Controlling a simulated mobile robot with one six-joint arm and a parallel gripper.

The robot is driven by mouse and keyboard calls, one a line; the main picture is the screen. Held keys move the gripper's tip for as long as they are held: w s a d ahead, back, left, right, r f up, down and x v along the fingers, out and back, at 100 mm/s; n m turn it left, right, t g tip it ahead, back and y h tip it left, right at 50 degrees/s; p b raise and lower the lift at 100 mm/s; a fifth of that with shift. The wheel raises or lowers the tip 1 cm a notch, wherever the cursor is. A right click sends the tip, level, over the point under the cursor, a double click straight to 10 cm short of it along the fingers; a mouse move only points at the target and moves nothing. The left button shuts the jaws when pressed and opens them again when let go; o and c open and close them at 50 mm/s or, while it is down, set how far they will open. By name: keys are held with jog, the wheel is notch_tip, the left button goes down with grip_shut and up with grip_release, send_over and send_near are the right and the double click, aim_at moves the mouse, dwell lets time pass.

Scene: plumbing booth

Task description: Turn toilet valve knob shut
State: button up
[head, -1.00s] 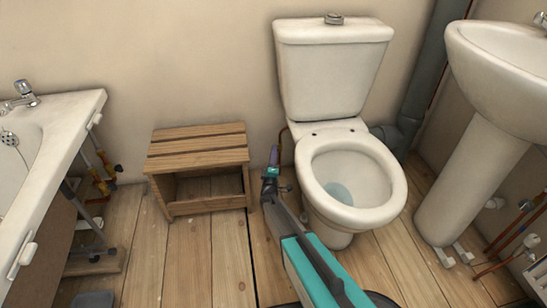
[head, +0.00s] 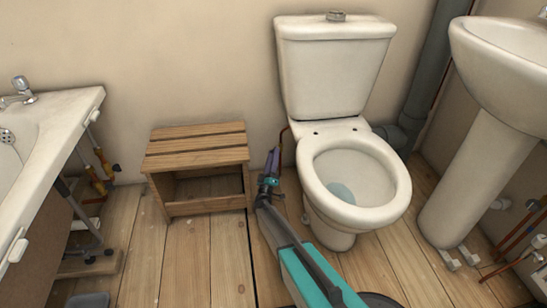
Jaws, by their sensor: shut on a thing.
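The toilet (head: 335,60) stands against the back wall with its bowl open. A copper pipe (head: 283,138) comes down beside the left of its cistern and bowl. My gripper (head: 271,165) is at the end of my teal and dark grey arm, low down between the wooden box and the toilet bowl. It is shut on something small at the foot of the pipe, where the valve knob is. The knob itself is too small and too covered by my gripper to make out, so I cannot tell how far it is turned.
A wooden slatted box (head: 197,165) stands close to the left of my gripper. The toilet bowl (head: 354,176) is close on the right. A bath (head: 45,150) is at far left, a basin (head: 500,60) at far right. The floorboards (head: 190,262) in front are clear.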

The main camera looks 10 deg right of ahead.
jog(key=o, duration=1.1)
jog(key=shift+r, duration=0.1)
jog(key=shift+r+p, duration=1.15)
jog(key=shift+r, duration=0.2)
jog(key=o, duration=0.7)
jog(key=s, duration=0.1)
jog(key=s+r+p, duration=0.1)
jog(key=s, duration=0.1)
jog(key=s+p, duration=0.1)
jog(key=s, duration=0.1)
jog(key=shift+r, duration=0.25)
jog(key=shift+s+r+p, duration=0.15)
jog(key=shift+s+p, duration=0.2)
jog(key=shift+s, duration=0.25)
jog(key=shift+s+r+p, duration=0.15)
jog(key=shift+s+p, duration=0.2)
jog(key=shift+s, duration=0.2)
jog(key=c, duration=0.7)
jog(key=shift+s+p, duration=1.4)
jog(key=shift+s, duration=2.95)
